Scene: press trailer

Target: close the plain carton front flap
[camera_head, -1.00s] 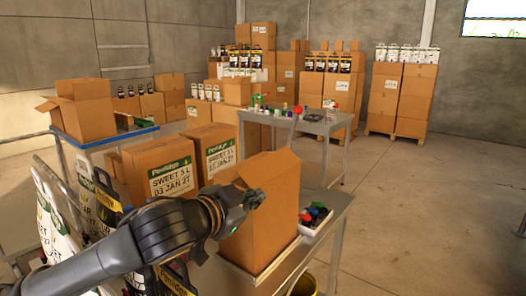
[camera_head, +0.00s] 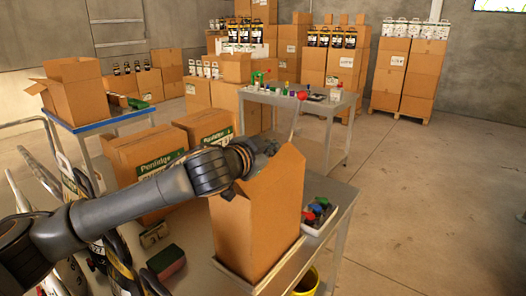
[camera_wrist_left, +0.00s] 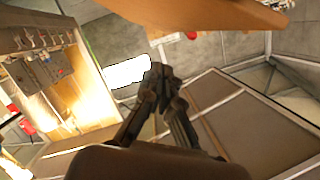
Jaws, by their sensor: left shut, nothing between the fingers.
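The plain carton (camera_head: 258,225) stands upright on the near grey table, with no label on the faces that show. At its top right a flap (camera_head: 289,168) stands up to a point. A small flap edge (camera_head: 228,193) shows at the top left, partly hidden by my arm. My left gripper (camera_head: 268,146) is shut and empty at the carton's top, just left of the raised flap; I cannot tell if it touches. In the left wrist view the fingers (camera_wrist_left: 160,76) are together, with a brown cardboard-like panel (camera_wrist_left: 205,12) above them. My right gripper is not in view.
A white tray of coloured caps (camera_head: 318,214) sits right of the carton. Labelled Penridge cartons (camera_head: 145,155) stand behind my arm. A blue-edged table (camera_head: 95,122) holds an open carton (camera_head: 75,90). A yellow bucket (camera_head: 308,281) is below.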

